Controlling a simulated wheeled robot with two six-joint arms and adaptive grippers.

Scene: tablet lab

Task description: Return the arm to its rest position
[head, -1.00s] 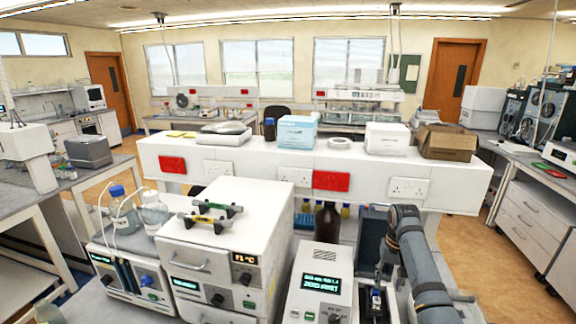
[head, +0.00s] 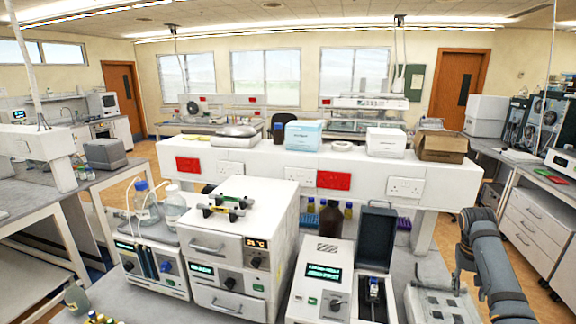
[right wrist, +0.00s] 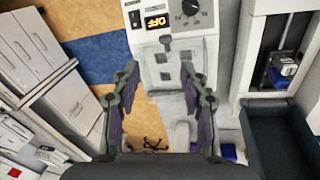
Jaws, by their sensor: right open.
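My right arm (head: 490,262) stands at the lower right of the head view, over a white bench-top device. My right gripper shows clearly in the right wrist view (right wrist: 159,68). Its two fingers are spread apart with nothing between them. Below them is the white device (right wrist: 165,75) with a dial and a lit OFF display; I cannot judge the height above it. My left arm and gripper are not in view.
Left of the arm stands a white instrument (head: 318,290) with a raised dark lid (head: 377,237). A white oven-like unit (head: 232,245) and bottles stand further left. A raised white shelf (head: 270,158) with boxes runs behind. Floor shows at the right.

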